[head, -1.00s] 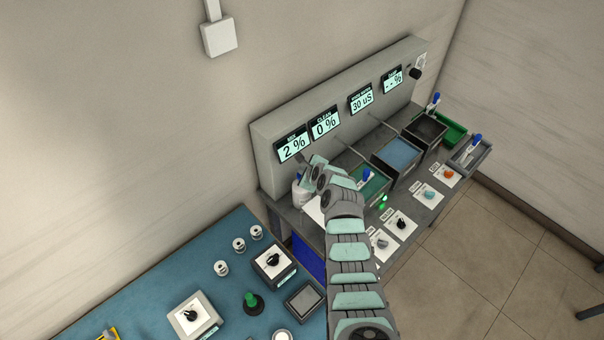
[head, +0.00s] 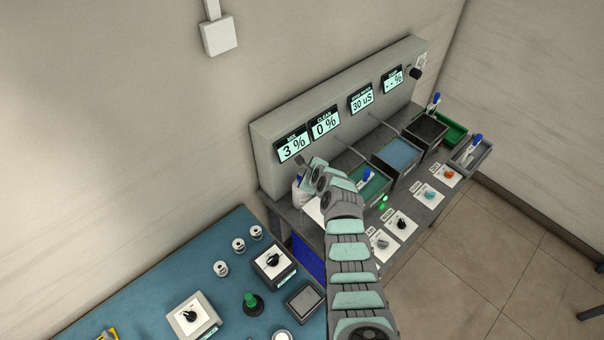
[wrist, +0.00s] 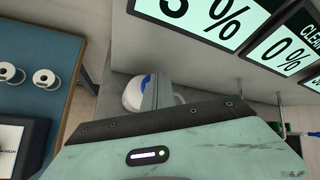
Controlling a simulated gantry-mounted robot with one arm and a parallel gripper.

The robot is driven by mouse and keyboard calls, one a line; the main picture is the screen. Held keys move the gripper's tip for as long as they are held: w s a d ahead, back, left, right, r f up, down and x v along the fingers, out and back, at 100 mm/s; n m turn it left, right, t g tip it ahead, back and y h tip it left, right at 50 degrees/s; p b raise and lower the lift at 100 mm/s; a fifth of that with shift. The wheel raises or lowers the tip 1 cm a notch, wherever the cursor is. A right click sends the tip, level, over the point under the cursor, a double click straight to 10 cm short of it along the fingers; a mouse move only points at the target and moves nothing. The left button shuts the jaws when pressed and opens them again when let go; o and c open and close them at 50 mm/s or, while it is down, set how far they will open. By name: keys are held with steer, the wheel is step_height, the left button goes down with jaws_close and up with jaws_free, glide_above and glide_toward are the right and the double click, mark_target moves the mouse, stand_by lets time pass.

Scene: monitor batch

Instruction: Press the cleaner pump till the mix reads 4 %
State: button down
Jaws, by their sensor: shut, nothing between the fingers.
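The mix display (head: 293,148) on the grey panel reads 3 % in the head view. In the wrist view its lower part (wrist: 195,12) shows at the top, with the digit cut off. The cleaner bottle (head: 300,193) is white and stands below the mix display, partly hidden by my arm. In the wrist view the bottle's white and blue top (wrist: 134,93) shows beside my fingers. My gripper (wrist: 155,88) is shut and empty, at the pump top. I cannot tell whether the fingers touch it.
Other displays read 0 % (head: 324,124), 30 uS (head: 361,98) and dashes (head: 393,79). A green bath (head: 372,187), a blue bath (head: 398,154) and a dark bath (head: 426,129) line the bench to the right. Several knobs sit along the front. A blue-topped table (head: 150,285) is at left.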

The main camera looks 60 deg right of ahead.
mark_target(293, 143)
steer(key=shift+f, duration=0.25)
steer(key=shift+r, duration=0.1)
stand_by(0.3)
steer(key=shift+s+r+p, duration=0.1)
steer(key=shift+r+p, duration=1.5)
steer(key=shift+p, duration=0.35)
step_height(293, 143, up, 5)
steer(key=p, duration=0.5)
